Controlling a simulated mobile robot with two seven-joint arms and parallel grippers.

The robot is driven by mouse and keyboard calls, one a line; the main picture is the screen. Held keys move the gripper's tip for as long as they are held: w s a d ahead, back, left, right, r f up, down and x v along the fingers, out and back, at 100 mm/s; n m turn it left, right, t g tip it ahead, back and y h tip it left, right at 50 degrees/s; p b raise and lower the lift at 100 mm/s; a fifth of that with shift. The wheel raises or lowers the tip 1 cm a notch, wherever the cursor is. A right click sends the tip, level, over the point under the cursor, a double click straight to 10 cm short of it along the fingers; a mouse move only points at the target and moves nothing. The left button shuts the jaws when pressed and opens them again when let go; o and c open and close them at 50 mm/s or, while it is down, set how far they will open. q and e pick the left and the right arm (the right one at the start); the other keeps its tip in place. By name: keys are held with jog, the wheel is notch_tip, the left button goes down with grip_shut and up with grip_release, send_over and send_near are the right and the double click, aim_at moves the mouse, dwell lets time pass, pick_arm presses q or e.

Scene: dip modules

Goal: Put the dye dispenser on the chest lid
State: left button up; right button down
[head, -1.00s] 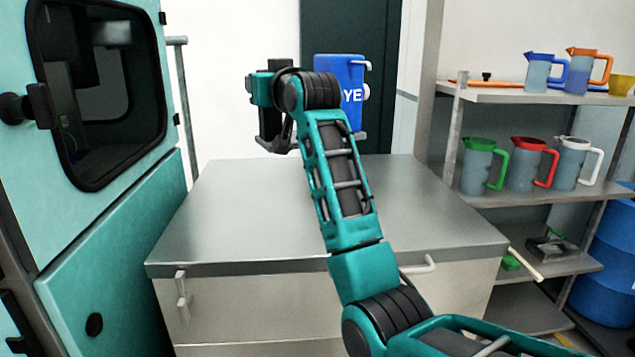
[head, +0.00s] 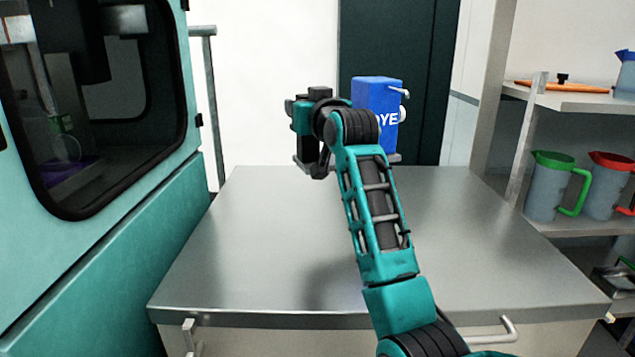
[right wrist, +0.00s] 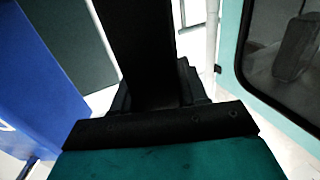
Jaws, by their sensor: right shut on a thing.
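The blue dye dispenser (head: 375,97), a box with white lettering and a small tap on its right side, is upright at the far end of the metal chest lid (head: 265,260). It also shows at the left edge of the right wrist view (right wrist: 35,75). My right gripper (head: 318,165) is at the dispenser's left side, shut on it. The wrist and forearm hide the fingertips and part of the dispenser's base. I cannot tell whether the base touches the lid. My left gripper is not in view.
A teal machine with a dark window (head: 120,110) stands close on the left. A grey shelf (head: 580,105) with jugs, among them a green-handled jug (head: 553,190), is on the right. A dark door (head: 420,60) is behind. Most of the lid's surface is clear.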

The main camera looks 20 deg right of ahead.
notch_tip(320, 180, down, 14)
jog(key=shift+b, duration=0.4)
jog(key=c, duration=0.6)
grip_release()
jog(key=shift+s, duration=0.1)
jog(key=s+d, duration=0.1)
jog(key=s, duration=1)
jog(key=shift+s+d, duration=0.15)
jog(key=shift+s, duration=0.2)
